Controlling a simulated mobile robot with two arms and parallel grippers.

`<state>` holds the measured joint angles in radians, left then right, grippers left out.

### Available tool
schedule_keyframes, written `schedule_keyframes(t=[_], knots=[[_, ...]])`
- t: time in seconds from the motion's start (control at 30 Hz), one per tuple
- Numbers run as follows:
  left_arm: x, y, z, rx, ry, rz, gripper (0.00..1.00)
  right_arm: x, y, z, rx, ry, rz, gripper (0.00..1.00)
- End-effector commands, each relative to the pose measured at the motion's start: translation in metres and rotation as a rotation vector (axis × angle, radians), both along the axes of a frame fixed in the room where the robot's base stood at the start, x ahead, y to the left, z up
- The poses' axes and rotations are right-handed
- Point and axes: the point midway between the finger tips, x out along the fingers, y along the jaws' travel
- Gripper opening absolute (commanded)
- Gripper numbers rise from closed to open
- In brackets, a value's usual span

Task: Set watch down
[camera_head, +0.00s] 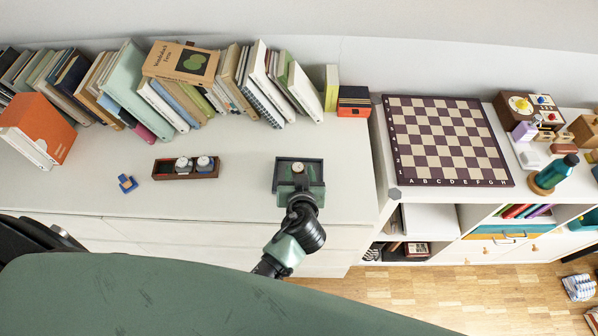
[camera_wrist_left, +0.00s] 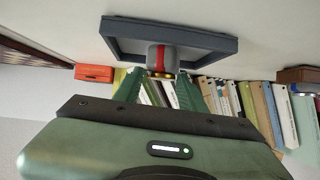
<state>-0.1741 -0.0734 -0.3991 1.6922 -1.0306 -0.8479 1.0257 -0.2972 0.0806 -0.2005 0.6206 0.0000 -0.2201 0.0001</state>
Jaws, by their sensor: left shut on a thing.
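My left gripper (camera_head: 299,182) is over the near part of a small dark tray (camera_head: 284,171) on the white cabinet top. In the left wrist view its green fingers (camera_wrist_left: 160,88) are closed around the watch (camera_wrist_left: 160,57), a grey rounded piece with a red stripe and gold-coloured bits. The watch is at the tray's (camera_wrist_left: 119,42) opening; I cannot tell whether it touches the tray floor. In the head view only a small pale round part of the watch (camera_head: 298,168) shows, the rest hidden by the gripper. My right gripper is not in view.
A wooden box (camera_head: 160,176) with two more watches and a small blue object (camera_head: 127,183) stand left of the tray. Books (camera_head: 130,85) line the wall behind. A chessboard (camera_head: 445,140) lies on the right cabinet. The top between box and tray is clear.

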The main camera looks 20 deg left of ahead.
Motion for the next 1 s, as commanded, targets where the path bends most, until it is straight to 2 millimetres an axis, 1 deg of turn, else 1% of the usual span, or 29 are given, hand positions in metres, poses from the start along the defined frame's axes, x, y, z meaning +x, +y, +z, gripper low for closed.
schedule_keyframes(t=[0.2,0.23,0.27,0.3,0.6,0.73,0.83,1.0], knots=[[-0.001,0.000,-0.006,-0.001,0.002,0.001,0.00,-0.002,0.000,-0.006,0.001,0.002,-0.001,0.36],[-0.001,0.000,-0.006,-0.001,0.002,0.000,0.43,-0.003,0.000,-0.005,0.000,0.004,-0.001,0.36],[-0.001,0.000,-0.004,-0.001,0.002,0.000,0.52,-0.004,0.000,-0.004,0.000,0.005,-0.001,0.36],[0.000,0.000,-0.004,-0.001,0.002,0.000,0.63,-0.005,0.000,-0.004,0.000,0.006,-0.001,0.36],[0.000,0.000,-0.004,-0.001,0.002,0.000,0.63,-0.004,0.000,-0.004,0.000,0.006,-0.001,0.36],[0.000,0.000,0.003,0.001,0.001,0.000,0.63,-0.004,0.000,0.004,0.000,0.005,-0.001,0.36],[-0.014,-0.005,0.008,-0.003,0.005,0.000,0.63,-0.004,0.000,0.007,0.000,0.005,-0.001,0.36],[-0.045,-0.016,0.027,-0.005,0.006,0.000,0.63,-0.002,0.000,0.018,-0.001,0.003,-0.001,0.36]])
